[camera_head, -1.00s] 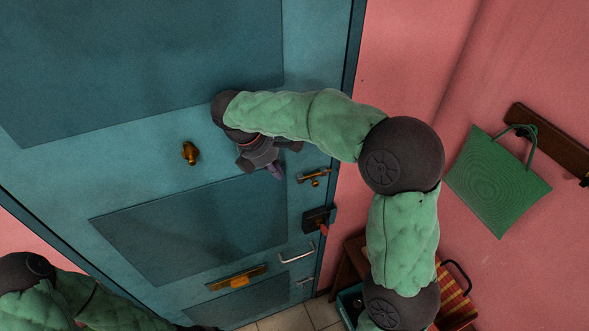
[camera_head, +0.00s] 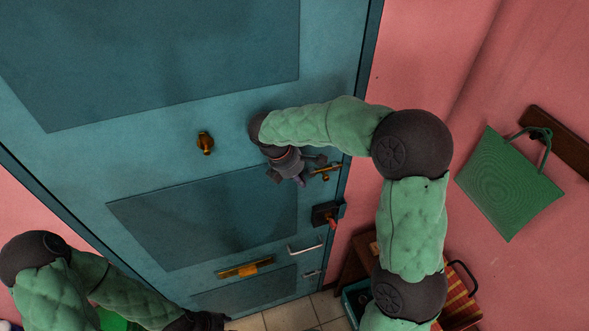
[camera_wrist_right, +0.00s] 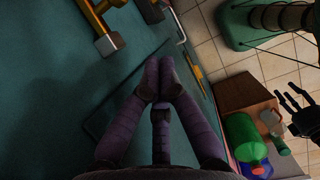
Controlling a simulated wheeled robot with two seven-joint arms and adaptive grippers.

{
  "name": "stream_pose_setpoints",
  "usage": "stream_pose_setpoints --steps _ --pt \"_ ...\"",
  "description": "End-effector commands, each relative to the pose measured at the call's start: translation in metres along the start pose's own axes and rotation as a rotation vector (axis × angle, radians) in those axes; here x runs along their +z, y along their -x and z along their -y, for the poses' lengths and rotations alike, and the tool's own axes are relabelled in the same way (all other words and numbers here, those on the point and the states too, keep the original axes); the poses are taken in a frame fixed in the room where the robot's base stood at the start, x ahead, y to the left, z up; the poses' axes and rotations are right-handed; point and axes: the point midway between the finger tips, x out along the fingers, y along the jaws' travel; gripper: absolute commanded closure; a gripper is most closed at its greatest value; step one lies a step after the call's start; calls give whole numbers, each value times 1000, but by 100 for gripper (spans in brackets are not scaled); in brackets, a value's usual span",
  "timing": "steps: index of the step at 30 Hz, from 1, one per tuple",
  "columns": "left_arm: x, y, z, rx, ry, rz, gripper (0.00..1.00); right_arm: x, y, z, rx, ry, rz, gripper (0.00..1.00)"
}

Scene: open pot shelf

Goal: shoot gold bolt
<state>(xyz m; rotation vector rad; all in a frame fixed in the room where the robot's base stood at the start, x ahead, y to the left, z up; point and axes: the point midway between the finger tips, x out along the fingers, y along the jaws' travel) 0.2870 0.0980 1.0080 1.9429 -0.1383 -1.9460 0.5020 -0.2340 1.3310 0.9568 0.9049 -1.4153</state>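The gold bolt (camera_head: 325,172) is on the blue-green door near its right edge. In the right wrist view, a gold fitting (camera_wrist_right: 105,42), apparently the bolt, is at the upper left. My right gripper (camera_head: 298,178) is just left of the bolt in the head view, close to the door. In the right wrist view its purple fingers (camera_wrist_right: 160,78) are together, with nothing seen between them. They are apart from the gold fitting. My left gripper (camera_head: 207,321) is low at the bottom edge, partly cut off. It also shows with fingers spread in the right wrist view (camera_wrist_right: 294,112).
A gold knob (camera_head: 205,143), a dark lock with a red part (camera_head: 327,214), a silver handle (camera_head: 305,247) and a gold mail slot (camera_head: 245,268) stick out of the door. A green bag (camera_head: 508,185) hangs on the right wall. Bottles (camera_wrist_right: 246,140) stand low on a brown surface.

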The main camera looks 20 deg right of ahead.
Motion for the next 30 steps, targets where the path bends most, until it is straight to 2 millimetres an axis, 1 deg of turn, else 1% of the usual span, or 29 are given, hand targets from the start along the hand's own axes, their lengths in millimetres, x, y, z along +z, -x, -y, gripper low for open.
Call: stream_pose_setpoints --steps 1,3,6,9,15,26,30 --pt "0 2 -1 0 0 0 60 0 -10 1 -4 2 1 100" --pt "0 5 -2 0 0 0 60 4 -18 0 -2 -3 -1 100" --pt "0 10 -4 0 0 0 60 20 -22 0 0 -3 0 100" --pt "0 13 -4 0 0 0 60 29 -26 0 -1 -2 -1 100" --pt "0 14 -5 0 0 0 60 37 -30 0 0 0 0 100" --pt "0 14 -5 0 0 0 60 38 -31 0 1 0 0 100" --pt "1 15 -5 0 0 0 60 52 -37 0 0 -3 -1 100"
